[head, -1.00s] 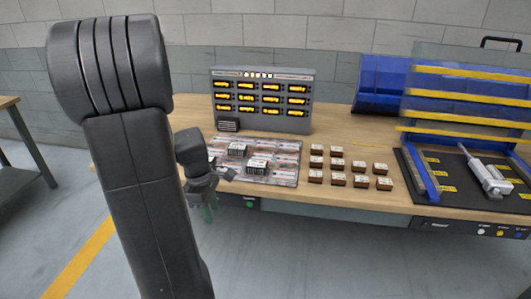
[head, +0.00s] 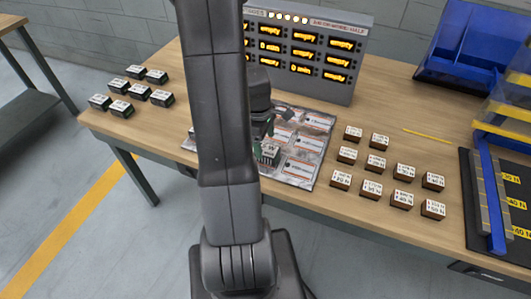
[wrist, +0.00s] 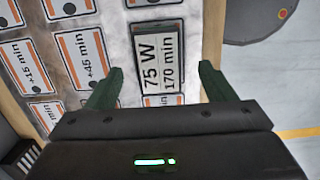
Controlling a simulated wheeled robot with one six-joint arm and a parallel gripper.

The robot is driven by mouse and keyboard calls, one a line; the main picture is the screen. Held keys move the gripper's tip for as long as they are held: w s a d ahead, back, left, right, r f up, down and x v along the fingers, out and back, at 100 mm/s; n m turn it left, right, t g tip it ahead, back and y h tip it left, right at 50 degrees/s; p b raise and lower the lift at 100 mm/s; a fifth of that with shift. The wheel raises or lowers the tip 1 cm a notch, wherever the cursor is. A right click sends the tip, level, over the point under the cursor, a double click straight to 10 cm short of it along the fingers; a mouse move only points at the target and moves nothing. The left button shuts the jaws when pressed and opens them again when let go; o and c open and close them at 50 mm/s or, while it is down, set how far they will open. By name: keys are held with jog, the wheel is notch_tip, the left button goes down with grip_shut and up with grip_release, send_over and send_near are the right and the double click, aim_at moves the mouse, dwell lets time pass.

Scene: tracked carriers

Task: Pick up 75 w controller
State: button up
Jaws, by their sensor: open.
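The 75 W controller (wrist: 163,62) is a dark block with a white label reading "75 W 170 min" in the wrist view. It sits on the pale mat with printed orange-and-white cards, and shows partly behind my arm in the head view (head: 268,153). My gripper (wrist: 160,76) is open, its green fingers spread to either side of the controller's near end. The gripper appears above the block and apart from it; the exact height is unclear. In the head view my arm hides part of the gripper and mat (head: 305,172).
Several dark labelled blocks (head: 135,90) stand at the table's left. Several brown labelled blocks (head: 375,163) stand right of the mat. A grey display panel (head: 310,52) stands behind. A blue bin (head: 470,45) and a blue-and-yellow rack (head: 490,190) are at the right.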

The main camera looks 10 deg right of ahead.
aim_at(265, 149)
jog(key=shift+w+f, duration=0.1)
jog(key=shift+f, duration=0.3)
jog(key=shift+d+f+p, duration=0.1)
jog(key=shift+f+p, duration=0.2)
jog(key=shift+f, duration=1.75)
jog(key=shift+f+b, duration=0.25)
jog(key=shift+b, duration=0.05)
jog(key=c, duration=1.2)
jog(key=shift+c, duration=0.4)
jog(key=shift+r, duration=0.15)
